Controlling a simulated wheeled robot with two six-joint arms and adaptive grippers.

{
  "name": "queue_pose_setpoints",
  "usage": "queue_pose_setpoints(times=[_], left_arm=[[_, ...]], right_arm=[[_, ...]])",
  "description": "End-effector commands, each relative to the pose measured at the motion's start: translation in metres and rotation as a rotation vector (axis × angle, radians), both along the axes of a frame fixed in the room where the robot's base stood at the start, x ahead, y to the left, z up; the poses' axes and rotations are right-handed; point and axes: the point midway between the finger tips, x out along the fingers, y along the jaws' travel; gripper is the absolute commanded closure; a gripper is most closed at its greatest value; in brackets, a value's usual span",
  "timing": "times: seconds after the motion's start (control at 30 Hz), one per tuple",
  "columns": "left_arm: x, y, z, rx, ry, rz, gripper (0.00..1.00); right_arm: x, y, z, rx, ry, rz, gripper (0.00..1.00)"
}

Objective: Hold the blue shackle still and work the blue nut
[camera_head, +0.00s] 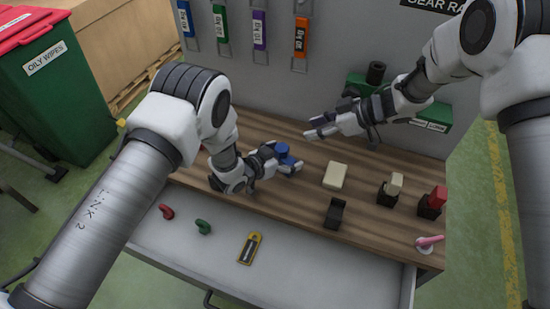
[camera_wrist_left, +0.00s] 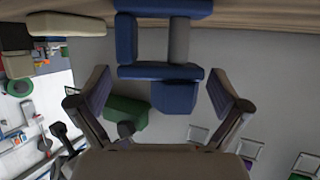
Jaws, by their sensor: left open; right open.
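The blue shackle (camera_head: 283,150) is on the wooden bench top at my left gripper (camera_head: 286,163), partly hidden by it in the head view. In the left wrist view the shackle (camera_wrist_left: 128,40) shows as a blue frame with a grey pin and a long blue bar. The blue block beside that bar (camera_wrist_left: 175,97) looks like the nut. My left gripper's open fingers (camera_wrist_left: 160,88) stand on both sides of the block, with visible gaps. My right gripper (camera_head: 316,127) is open and empty, above the bench to the right of the shackle and farther back.
A cream block (camera_head: 336,175), black holders (camera_head: 335,213) and a red-topped piece (camera_head: 433,200) stand to the right. An open drawer (camera_head: 300,282) in front holds red, green and yellow items. A grey panel (camera_head: 340,45) with coloured tags rises behind the bench.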

Motion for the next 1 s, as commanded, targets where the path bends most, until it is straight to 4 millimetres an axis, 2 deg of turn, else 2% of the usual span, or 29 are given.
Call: queue_pose_setpoints(times=[0.1, 0.37, 0.43, 0.57, 0.6, 1.0], left_arm=[[0.0088, -0.0079, -0.0049, 0.000, 0.000, 0.001, 0.00], [0.0113, -0.0100, -0.0064, 0.000, 0.002, 0.002, 0.00], [0.0113, -0.0100, -0.0063, 0.000, 0.002, 0.002, 0.18], [0.0111, -0.0098, -0.0063, 0.000, 0.002, 0.002, 0.64], [0.0111, -0.0098, -0.0063, 0.000, 0.002, 0.002, 0.69], [0.0107, -0.0096, -0.0067, 0.000, 0.003, 0.002, 0.69]], right_arm=[[0.0000, 0.0000, 0.0001, 0.000, 0.000, 0.000, 0.58], [0.0000, 0.0001, 0.0001, 0.000, 0.000, 0.000, 0.58], [0.0000, 0.0001, 0.0001, 0.000, 0.000, 0.000, 0.58], [0.0000, 0.0001, 0.0001, 0.000, 0.000, 0.000, 0.58], [0.0000, 0.0001, 0.0001, 0.000, 0.000, 0.000, 0.58], [0.0000, 0.0000, 0.0000, 0.000, 0.000, 0.000, 0.58]])
